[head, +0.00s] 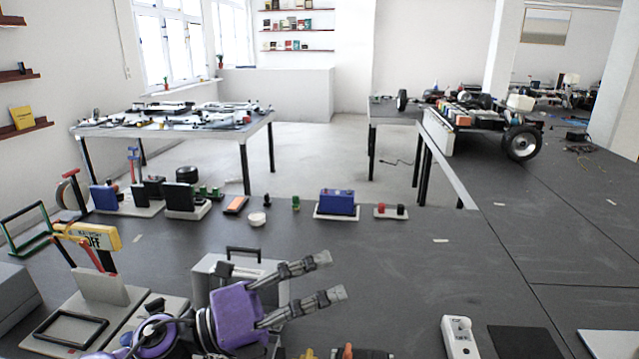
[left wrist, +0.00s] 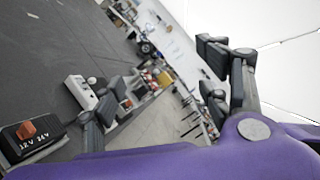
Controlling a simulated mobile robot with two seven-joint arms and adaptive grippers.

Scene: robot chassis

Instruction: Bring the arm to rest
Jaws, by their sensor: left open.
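My left gripper (head: 338,279) is purple with dark grey fingers. It comes in from the lower left in the head view, over the front of the dark table (head: 400,260). Its two fingers point right and stand apart, with nothing between them. In the left wrist view, the spread fingers (left wrist: 165,90) also show with a gap between them. A grey case with a dark handle (head: 243,256) stands just behind the gripper and is partly hidden by it. My right gripper is not in view.
A white socket block (head: 461,338) and a black pad (head: 522,342) lie at the front right. A yellow sign device (head: 92,236) stands at the left. A blue box (head: 337,203) and small parts line the back edge. A wheeled chassis (head: 480,112) is at the right rear. The table's middle right is clear.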

